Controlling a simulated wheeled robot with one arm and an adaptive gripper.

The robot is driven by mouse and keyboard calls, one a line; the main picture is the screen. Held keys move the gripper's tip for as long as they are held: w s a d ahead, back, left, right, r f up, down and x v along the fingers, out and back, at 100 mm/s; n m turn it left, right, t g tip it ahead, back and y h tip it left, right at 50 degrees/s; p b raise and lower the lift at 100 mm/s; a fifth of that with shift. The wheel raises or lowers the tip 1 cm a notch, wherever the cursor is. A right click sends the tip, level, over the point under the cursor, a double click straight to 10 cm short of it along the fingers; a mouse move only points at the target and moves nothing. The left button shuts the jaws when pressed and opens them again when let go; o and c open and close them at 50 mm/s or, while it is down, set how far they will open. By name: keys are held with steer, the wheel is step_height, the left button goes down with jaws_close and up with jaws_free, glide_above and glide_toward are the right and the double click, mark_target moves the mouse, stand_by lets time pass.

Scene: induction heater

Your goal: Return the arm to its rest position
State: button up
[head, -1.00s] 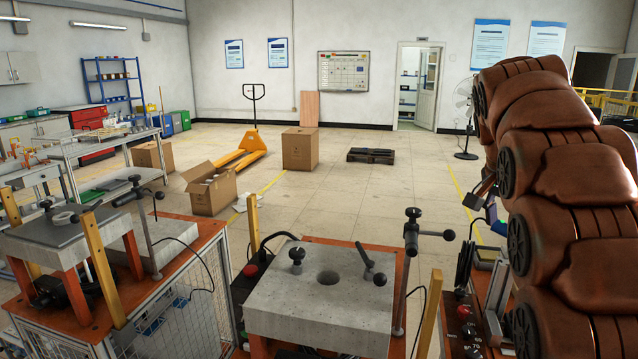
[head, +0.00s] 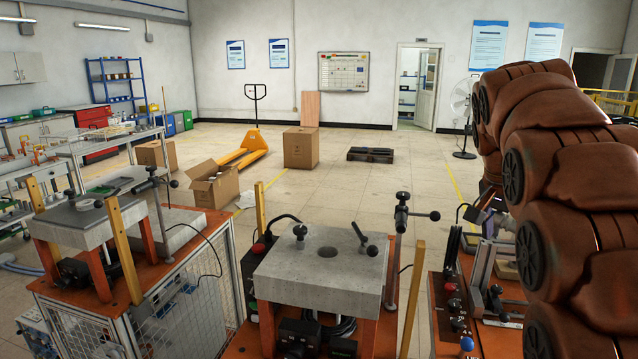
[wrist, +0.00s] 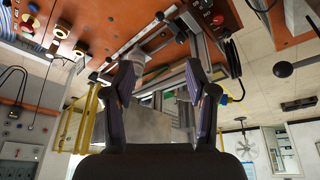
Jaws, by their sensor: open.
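My gripper (wrist: 163,85) shows in the wrist view with its two dark fingers spread apart and nothing held between them. Beyond the fingers are a metal frame and the orange bench top (wrist: 95,22), which appears at the top of that picture. In the head view my brown-covered arm stands folded along the right side. It hides most of what lies behind it. The gripper end is partly visible left of the arm, above the right-hand orange bench (head: 445,310), and its fingers are hard to make out there.
A grey block stand (head: 320,285) with clamp posts stands at front centre. Another bench with a stand (head: 85,220) is at left. Cardboard boxes (head: 300,148), a yellow pallet jack (head: 240,150) and a black pallet (head: 371,155) are on the floor behind.

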steer(key=s+a+f+n+g+y, duration=0.1)
steer(key=s+a+f+n, duration=0.2)
steer(key=s, duration=0.8)
steer(key=s+a+f+n+g+y, duration=0.1)
steer(key=s+a+f+n, duration=0.3)
steer(key=s+a+f, duration=0.4)
steer(key=s+a+f+n+g+y, duration=0.1)
steer(key=s+a+f+n, duration=0.3)
steer(key=s+f, duration=0.6)
steer(key=s+a, duration=0.1)
steer(key=s, duration=0.4)
steer(key=shift+a+f+g, duration=0.15)
steer(key=shift+a+g, duration=0.05)
steer(key=shift+g, duration=0.2)
steer(key=shift+s, duration=0.1)
